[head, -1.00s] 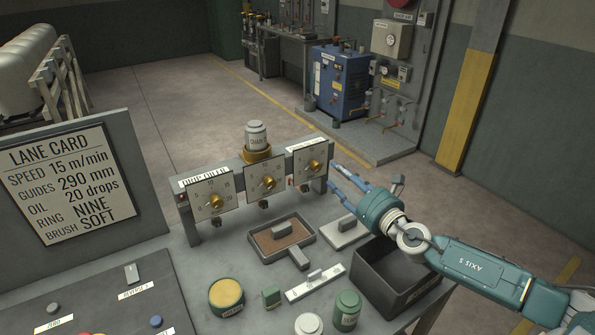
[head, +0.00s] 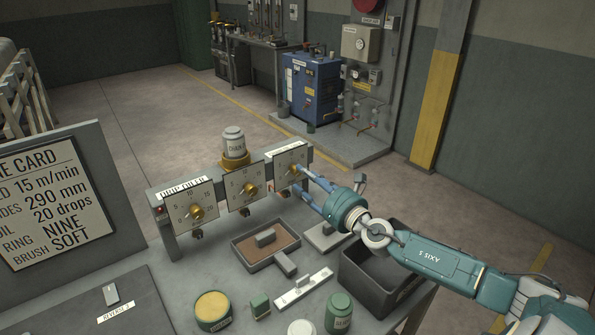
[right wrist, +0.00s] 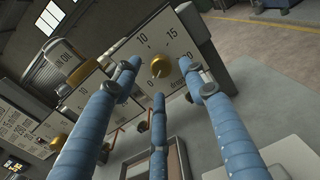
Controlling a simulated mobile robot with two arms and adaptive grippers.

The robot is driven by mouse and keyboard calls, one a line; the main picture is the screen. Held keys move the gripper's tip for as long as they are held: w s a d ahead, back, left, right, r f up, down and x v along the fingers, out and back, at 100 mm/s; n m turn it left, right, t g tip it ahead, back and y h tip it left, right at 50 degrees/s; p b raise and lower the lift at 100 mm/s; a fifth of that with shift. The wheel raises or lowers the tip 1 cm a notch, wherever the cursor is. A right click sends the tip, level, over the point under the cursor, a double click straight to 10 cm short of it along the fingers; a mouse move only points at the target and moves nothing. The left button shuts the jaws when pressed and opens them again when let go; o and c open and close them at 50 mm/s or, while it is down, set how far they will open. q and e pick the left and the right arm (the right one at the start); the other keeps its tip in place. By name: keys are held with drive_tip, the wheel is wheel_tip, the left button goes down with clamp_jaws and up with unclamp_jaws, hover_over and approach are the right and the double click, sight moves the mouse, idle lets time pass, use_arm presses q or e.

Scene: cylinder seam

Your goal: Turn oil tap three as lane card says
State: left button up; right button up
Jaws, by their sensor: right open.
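The drop oiler has three dial plates with brass knobs; the rightmost plate (head: 284,159) is tap three. Its brass knob (right wrist: 160,66) shows in the right wrist view, on a white scale with 10, 15, 20 and "drops". My right gripper (head: 299,178) is open in front of this plate. In the right wrist view its blue fingers spread left, right and below the knob; I cannot tell whether they touch it. The knob's pointer is hard to read. The lane card (head: 48,205), cut off at the left, reads "20 drops". My left gripper is not in view.
A brown-filled tray (head: 240,257), a dark bin (head: 352,275), a white labelled strip (head: 303,288), a yellow-topped tin (head: 213,308) and a green jar (head: 339,314) stand on the bench below. An oil bottle (head: 233,143) sits atop the oiler.

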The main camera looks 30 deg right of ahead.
sight(299, 172)
drive_tip(key=w, duration=0.3)
drive_tip(key=shift+w, duration=0.9)
clamp_jaws()
